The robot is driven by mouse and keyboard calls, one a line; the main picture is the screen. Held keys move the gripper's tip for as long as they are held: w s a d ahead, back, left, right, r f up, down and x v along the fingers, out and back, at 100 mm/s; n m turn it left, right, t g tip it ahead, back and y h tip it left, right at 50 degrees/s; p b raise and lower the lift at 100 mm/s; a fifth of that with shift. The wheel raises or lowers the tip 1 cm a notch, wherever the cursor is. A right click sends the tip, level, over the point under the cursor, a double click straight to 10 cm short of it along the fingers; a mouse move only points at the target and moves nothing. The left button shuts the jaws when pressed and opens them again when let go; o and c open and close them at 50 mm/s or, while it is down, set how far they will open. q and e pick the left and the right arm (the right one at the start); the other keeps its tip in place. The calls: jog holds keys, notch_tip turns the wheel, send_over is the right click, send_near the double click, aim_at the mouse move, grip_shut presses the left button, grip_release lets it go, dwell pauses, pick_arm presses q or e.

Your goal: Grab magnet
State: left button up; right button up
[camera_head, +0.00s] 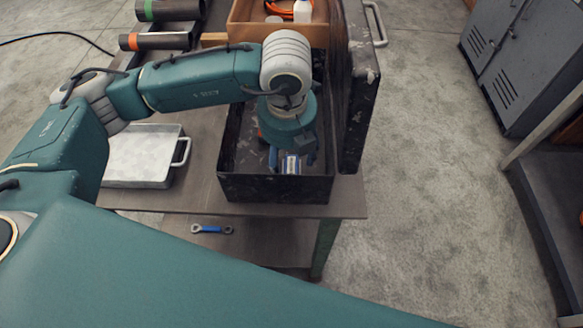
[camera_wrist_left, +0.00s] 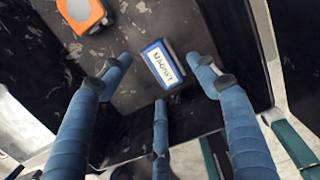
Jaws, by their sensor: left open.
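The magnet (camera_wrist_left: 162,64) is a small blue block with a white label reading "MAGNET". It lies on the floor of the black open box (camera_head: 275,188), and it also shows in the head view (camera_head: 291,165). My left gripper (camera_wrist_left: 158,85) is open with its blue fingers pointing down into the box. The magnet lies beyond and between the fingertips, and nothing is held. In the head view my left gripper (camera_head: 291,158) is inside the box, over the magnet. My right gripper is in neither view.
An orange object (camera_wrist_left: 82,14) lies in the same box. The box's raised lid (camera_head: 358,95) stands at its right. A metal tray (camera_head: 140,158) is on the table to the left, with pipes (camera_head: 160,41) behind. A blue wrench (camera_head: 212,229) lies below the table's front edge.

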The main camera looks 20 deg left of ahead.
aim_at(288, 166)
pick_arm(q)
jog(key=shift+w+a+f, duration=0.15)
jog(key=shift+f, duration=1.35)
grip_shut()
jog(key=shift+r, duration=0.1)
